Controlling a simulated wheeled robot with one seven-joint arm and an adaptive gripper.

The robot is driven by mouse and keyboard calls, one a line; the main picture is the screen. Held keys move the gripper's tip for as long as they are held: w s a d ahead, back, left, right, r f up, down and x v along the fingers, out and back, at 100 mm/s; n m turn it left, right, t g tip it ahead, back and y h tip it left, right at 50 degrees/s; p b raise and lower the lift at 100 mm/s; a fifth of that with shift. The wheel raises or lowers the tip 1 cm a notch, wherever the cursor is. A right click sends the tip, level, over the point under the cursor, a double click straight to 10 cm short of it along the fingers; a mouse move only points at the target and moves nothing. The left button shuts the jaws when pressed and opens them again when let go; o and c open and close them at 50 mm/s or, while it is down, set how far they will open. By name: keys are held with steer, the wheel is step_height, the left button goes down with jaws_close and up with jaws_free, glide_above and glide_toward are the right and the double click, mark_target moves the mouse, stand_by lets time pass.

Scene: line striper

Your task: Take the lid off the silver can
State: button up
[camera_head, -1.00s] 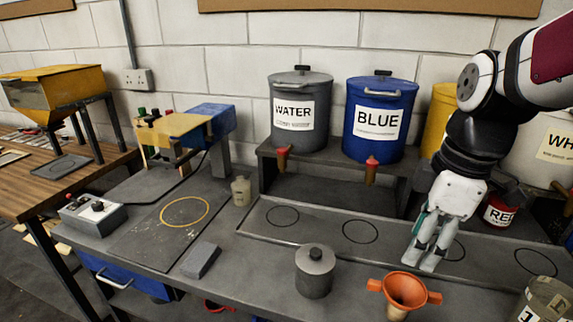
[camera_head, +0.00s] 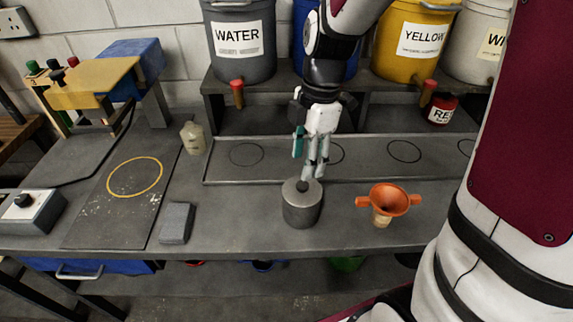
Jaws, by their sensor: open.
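The silver can (camera_head: 301,212) stands upright on the grey bench, with its flat lid (camera_head: 296,192) and dark round knob (camera_head: 302,184) on top. My gripper (camera_head: 314,172) points down just above and behind the can, slightly right of the knob. Its fingers look open and hold nothing. Whether a fingertip touches the lid cannot be told from this view.
An orange funnel (camera_head: 389,199) stands right of the can. A grey block (camera_head: 177,223) and a small bottle (camera_head: 193,138) are to the left. Behind are a circle-marked tray (camera_head: 275,177) and a shelf with water (camera_head: 240,60) and yellow (camera_head: 415,65) tanks. Bench space between block and can is clear.

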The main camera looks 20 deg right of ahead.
mark_target(303, 185)
steer(key=shift+s+a+f, duration=0.1)
steer(key=shift+f, duration=1.65)
steer(key=shift+s+a+f, duration=0.1)
steer(key=shift+f, duration=1.6)
steer(key=shift+c, duration=0.2)
jaws_close()
